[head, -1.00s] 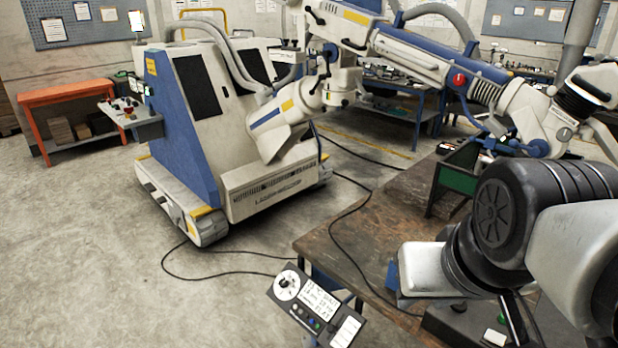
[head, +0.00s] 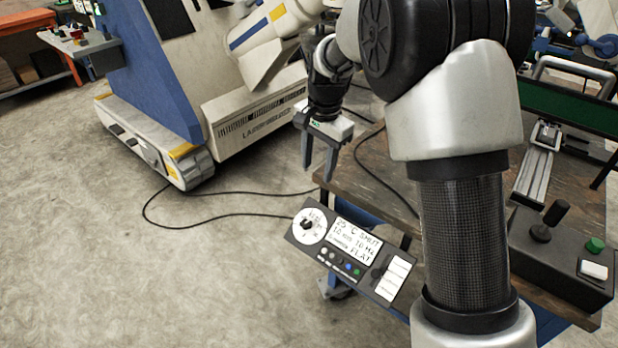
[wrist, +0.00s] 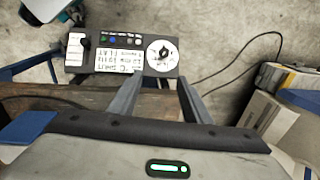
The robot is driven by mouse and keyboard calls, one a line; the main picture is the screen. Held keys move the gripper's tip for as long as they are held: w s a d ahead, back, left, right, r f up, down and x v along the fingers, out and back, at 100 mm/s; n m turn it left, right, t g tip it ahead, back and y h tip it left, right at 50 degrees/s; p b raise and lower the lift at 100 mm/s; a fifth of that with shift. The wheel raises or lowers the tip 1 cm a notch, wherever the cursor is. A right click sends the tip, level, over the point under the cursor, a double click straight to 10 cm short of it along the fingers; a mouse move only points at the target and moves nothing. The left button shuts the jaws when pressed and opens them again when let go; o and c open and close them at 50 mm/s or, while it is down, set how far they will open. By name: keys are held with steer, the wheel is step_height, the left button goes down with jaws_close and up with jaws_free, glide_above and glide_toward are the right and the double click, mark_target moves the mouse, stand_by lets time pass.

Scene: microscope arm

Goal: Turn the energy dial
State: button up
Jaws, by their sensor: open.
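The control panel (head: 352,264) is a dark tilted box at the near left edge of the workbench. The energy dial seems to be the round white disc with a black knob (head: 310,226) at the panel's left end. In the wrist view the dial (wrist: 162,54) is upper centre, just beyond the fingertips. My gripper (head: 320,172) points down with its two fingers apart and empty. It hangs above and behind the dial in the head view, apart from it. The fingers also show in the wrist view (wrist: 160,82), with the dial roughly in line with the gap between them.
The panel also carries a lettered display (head: 354,243), coloured buttons and a smaller black knob (head: 377,273). A black joystick box (head: 560,255) sits on the wooden bench at right. A large white-and-blue machine (head: 165,70) stands behind. Black cables run over the floor.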

glide_toward(306, 222)
steer(key=shift+m, duration=0.4)
steer(key=f+b, duration=0.1)
steer(key=f, duration=0.2)
steer(key=f+b, duration=0.1)
steer(key=f, duration=0.2)
steer(key=w+f+b, duration=0.1)
steer(key=f+b, duration=0.1)
steer(key=f, duration=0.1)
steer(key=shift+a, duration=0.35)
steer(key=shift+c, duration=0.2)
steer(key=c, duration=1)
